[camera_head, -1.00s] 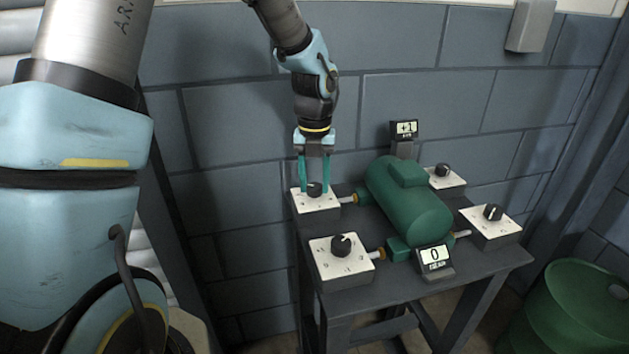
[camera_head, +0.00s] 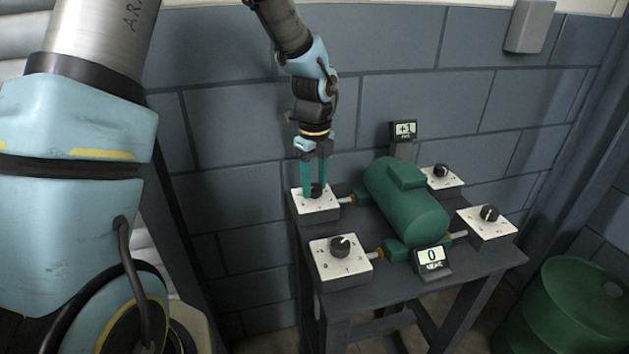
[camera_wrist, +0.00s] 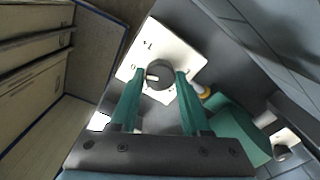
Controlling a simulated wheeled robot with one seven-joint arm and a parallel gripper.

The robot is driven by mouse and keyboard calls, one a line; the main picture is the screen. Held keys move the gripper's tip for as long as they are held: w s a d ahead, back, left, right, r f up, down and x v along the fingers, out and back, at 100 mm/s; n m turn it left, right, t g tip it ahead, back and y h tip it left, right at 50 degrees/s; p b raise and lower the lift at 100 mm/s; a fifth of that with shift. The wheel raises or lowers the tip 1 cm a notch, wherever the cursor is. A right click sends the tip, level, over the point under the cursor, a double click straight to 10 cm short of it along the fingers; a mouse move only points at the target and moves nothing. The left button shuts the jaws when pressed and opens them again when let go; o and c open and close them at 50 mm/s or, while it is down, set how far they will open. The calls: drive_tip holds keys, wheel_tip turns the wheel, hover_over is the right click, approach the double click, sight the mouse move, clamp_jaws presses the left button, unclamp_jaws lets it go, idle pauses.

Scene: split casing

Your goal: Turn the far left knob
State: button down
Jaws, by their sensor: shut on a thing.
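The far left knob (camera_head: 316,190) is a black round knob on a white-topped square box, at the back left of the table. My gripper (camera_head: 315,188) comes down on it from above, its two green fingers shut on the knob from both sides. In the wrist view the knob (camera_wrist: 160,75) sits between the fingertips, with a pale pointer mark toward its left. The fingers partly hide the knob in the head view. The far display (camera_head: 404,130) reads +1. The near display (camera_head: 433,258) reads 0.
A green motor-like casing (camera_head: 408,205) stands mid-table, right of my gripper. Other knobs are at near left (camera_head: 340,247), far right (camera_head: 441,171) and near right (camera_head: 489,213). A wall (camera_head: 400,100) is close behind. A green drum (camera_head: 555,310) stands at lower right.

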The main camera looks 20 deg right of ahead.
drive_tip(key=n, duration=0.4)
drive_tip(key=shift+n, duration=0.3)
drive_tip(key=n, duration=0.5)
drive_tip(key=n+b, duration=0.1)
drive_tip(key=n, duration=0.8)
drive_tip(key=shift+n, duration=0.3)
drive_tip(key=n, duration=0.5)
drive_tip(key=n+p, duration=0.1)
drive_tip(key=n, duration=0.3)
drive_tip(key=shift+n, duration=0.4)
drive_tip(key=n+p, duration=0.1)
drive_tip(key=n, duration=0.3)
drive_tip(key=shift+r+n+p, duration=0.1)
drive_tip(key=shift+n+p, duration=1.15)
drive_tip(key=shift+n, duration=1.05)
